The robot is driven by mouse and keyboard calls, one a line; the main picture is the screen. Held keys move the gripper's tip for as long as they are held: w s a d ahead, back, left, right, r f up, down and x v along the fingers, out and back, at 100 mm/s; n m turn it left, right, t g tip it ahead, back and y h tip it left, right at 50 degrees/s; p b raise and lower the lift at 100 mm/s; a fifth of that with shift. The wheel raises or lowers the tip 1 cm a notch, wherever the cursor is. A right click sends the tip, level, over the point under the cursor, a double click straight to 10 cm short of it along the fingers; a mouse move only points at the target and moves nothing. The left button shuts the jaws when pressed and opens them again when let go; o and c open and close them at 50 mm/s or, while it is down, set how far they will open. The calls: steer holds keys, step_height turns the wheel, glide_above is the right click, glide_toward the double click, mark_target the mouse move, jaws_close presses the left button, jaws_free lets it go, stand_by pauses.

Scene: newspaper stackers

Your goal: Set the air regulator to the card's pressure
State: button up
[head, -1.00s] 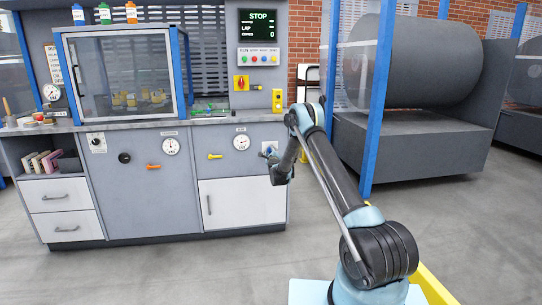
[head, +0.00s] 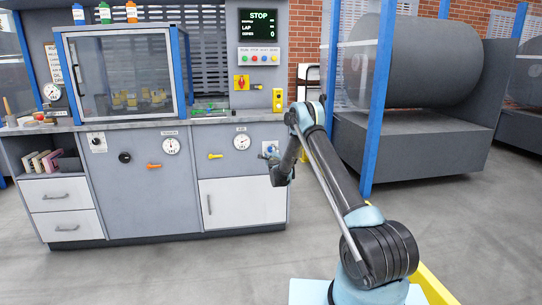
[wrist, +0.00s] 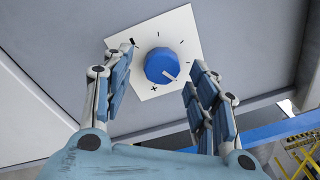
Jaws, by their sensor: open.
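The blue regulator knob (wrist: 161,65) sits on a white square plate (wrist: 184,27) with black tick marks, a plus and a minus, on the grey panel. A pale pointer line on the knob is turned toward the lower right of the wrist view. My gripper (wrist: 157,58) is open, with one finger on each side of the knob; gaps show between fingers and knob. In the head view my gripper (head: 271,158) is at the cabinet front, right of the white air gauge (head: 242,142), whose reading is too small to tell. I cannot make out the pressure card.
A yellow lever (head: 215,156), an orange lever (head: 154,166) and another gauge (head: 171,146) lie left on the same front. Above are a button box (head: 259,57) and a STOP screen (head: 260,26). A blue post (head: 378,100) stands right. The floor in front is clear.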

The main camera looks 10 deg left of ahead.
steer(key=s+d, duration=0.2)
steer(key=s, duration=0.8)
steer(key=shift+s+f, duration=0.15)
steer(key=shift+s, duration=0.2)
steer(key=s+d+r+n+g+y, duration=0.15)
steer(key=s+r+n, duration=0.25)
steer(key=r, duration=0.5)
steer(key=s+d+r+n+g+y, duration=0.1)
steer(key=s+r+n+y, duration=0.3)
steer(key=r, duration=0.5)
steer(key=s+d+r+n+g, duration=0.2)
steer(key=s+d+r+n, duration=0.15)
steer(key=s, duration=0.35)
steer(key=s+d+r+n+g, duration=0.2)
steer(key=s+d+r+n, duration=0.15)
steer(key=s, duration=0.25)
steer(key=s+d+f+n+g+h, duration=0.2)
steer(key=s+d+f, duration=0.3)
steer(key=s, duration=1.1)
steer(key=s+d+f+n+g+h, duration=0.3)
steer(key=s+d, duration=0.7)
steer(key=s, duration=0.7)
steer(key=s+d+f+n+g+h, duration=0.2)
steer(key=s+d+f, duration=0.6)
steer(key=s, duration=0.8)
steer(key=shift+s+d+n+g+h, duration=0.3)
steer(key=shift+n+g+h, duration=0.1)
steer(key=shift+g+h, duration=0.6)
